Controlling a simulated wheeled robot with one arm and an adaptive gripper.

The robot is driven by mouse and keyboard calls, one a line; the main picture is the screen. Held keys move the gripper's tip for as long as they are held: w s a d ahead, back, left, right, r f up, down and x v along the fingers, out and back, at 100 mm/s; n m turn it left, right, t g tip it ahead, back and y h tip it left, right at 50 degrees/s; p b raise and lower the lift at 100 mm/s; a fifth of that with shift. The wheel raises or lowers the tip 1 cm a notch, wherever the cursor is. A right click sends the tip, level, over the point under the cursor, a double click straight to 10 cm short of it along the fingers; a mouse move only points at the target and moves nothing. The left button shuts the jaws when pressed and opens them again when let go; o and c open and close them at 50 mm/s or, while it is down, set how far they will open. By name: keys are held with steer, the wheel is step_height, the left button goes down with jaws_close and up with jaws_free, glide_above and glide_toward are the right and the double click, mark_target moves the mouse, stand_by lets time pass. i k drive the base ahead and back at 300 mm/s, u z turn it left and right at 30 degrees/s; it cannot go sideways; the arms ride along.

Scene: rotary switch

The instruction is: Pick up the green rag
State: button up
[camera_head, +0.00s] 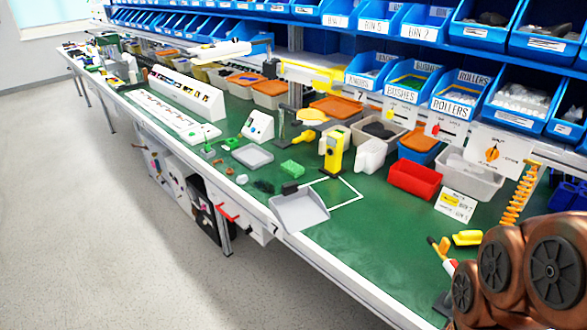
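A small bright green piece (291,168) lies on the green bench top near the middle of the view, behind a grey scoop-like tray. It is the most rag-like green thing I see, but it is too small to tell whether it is cloth or a sponge. A darker green lump (264,186) lies to its left, nearer the bench's front edge. My gripper is not in view. Brown rounded links with black discs, which look like my own arm, fill the lower right corner, well apart from the green piece.
The grey dustpan-like tray (299,211) overhangs the front edge. A yellow device (334,150) stands right of the green piece, and a flat grey tray (252,156) lies left. A red bin (414,179) stands farther right. Blue shelf bins line the back.

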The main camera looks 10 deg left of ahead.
mark_target(295, 170)
steer(key=u, duration=0.7)
steer(key=i, duration=1.15)
steer(key=u, duration=1.1)
